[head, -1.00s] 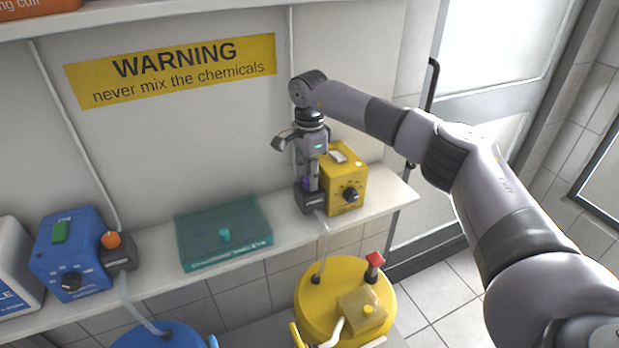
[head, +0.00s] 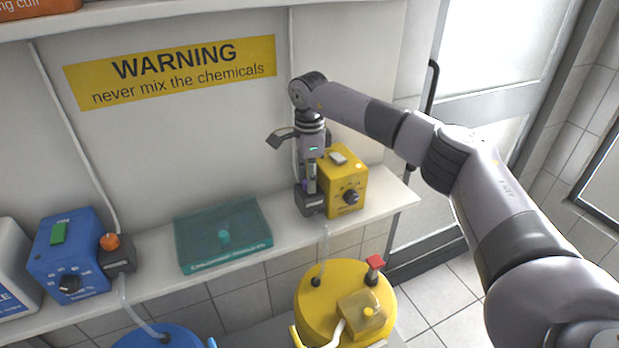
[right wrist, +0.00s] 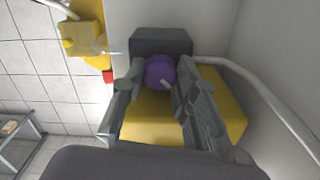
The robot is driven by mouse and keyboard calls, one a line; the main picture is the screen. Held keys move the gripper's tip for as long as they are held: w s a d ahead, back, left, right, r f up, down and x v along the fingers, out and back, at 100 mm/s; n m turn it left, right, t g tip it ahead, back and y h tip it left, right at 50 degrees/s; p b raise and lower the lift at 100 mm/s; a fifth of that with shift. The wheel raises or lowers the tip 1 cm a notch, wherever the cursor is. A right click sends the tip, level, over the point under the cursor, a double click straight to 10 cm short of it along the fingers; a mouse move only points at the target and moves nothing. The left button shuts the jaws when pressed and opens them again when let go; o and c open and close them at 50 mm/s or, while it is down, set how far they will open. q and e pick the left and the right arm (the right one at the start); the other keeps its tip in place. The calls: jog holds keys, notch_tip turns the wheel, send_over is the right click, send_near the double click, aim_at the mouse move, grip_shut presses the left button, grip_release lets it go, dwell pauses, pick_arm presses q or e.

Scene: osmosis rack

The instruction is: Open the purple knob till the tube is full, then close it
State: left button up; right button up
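The purple knob (right wrist: 160,72) sits on a dark grey valve block (right wrist: 160,42) beside the yellow box (head: 344,183) on the shelf. In the right wrist view the knob lies between the two fingers of my right gripper (right wrist: 160,78), which appear to touch it on both sides. A white mark on the knob points to the lower right. In the head view my right gripper (head: 308,184) points down onto the block and largely hides the knob. A clear tube (head: 326,240) runs from the block down to the yellow barrel (head: 318,300). My left gripper is out of view.
A blue box (head: 70,262) with an orange knob (head: 110,241) stands at the left of the shelf (head: 160,287). A teal case (head: 222,236) lies between the boxes. A blue barrel (head: 185,338) is below. A yellow warning sign (head: 170,72) hangs behind.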

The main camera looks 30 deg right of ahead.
jog(key=shift+o, duration=0.9)
notch_tip(320, 180, up, 12)
jog(key=shift+o, duration=0.6)
